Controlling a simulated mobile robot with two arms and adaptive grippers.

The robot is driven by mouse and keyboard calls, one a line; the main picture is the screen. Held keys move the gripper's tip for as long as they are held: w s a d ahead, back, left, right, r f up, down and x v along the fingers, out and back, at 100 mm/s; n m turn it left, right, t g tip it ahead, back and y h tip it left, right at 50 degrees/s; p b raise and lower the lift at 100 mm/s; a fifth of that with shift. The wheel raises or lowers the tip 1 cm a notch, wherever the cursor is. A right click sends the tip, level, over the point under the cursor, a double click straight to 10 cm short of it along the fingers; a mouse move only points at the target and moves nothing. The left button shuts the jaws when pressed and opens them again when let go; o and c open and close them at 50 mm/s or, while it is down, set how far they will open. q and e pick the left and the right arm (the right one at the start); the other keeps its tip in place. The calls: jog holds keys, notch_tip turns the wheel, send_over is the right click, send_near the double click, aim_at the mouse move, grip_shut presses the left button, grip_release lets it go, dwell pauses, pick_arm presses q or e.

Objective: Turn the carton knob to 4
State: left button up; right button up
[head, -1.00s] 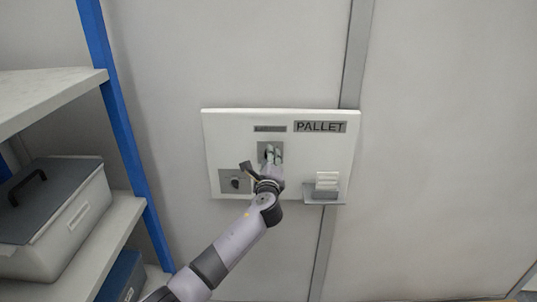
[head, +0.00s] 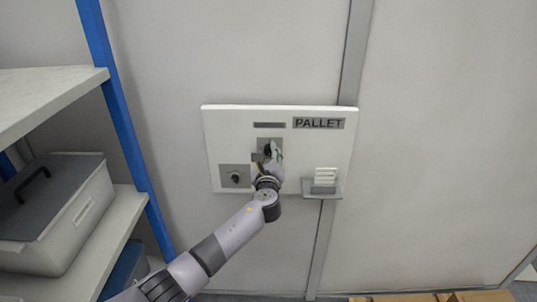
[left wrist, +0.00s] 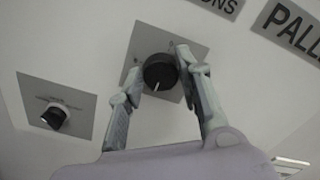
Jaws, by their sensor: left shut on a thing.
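A white panel (head: 225,125) on the wall carries two black knobs on grey square plates. The upper knob (left wrist: 160,72) sits between the fingers of my left gripper (left wrist: 160,82), which is shut on it. Its white pointer mark faces down in the left wrist view; the scale marks are too small to read. In the head view my left gripper (head: 271,156) partly covers this knob's plate. The other knob (left wrist: 54,117) is at lower left, untouched, and also shows in the head view (head: 235,178). I cannot read which knob is labelled carton. My right gripper is out of view.
A PALLET sign (head: 318,123) is at the panel's upper right. A small holder (head: 323,188) with white cards sits below it. A shelf with a blue post (head: 122,120) and a lidded grey bin (head: 60,215) stands left. Cardboard (head: 440,297) shows at the bottom right.

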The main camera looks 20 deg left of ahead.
pick_arm(q)
jog(key=shift+f, duration=0.1)
jog(key=o, duration=1.1)
jog(key=shift+o, duration=0.3)
jog(key=v, duration=1.2)
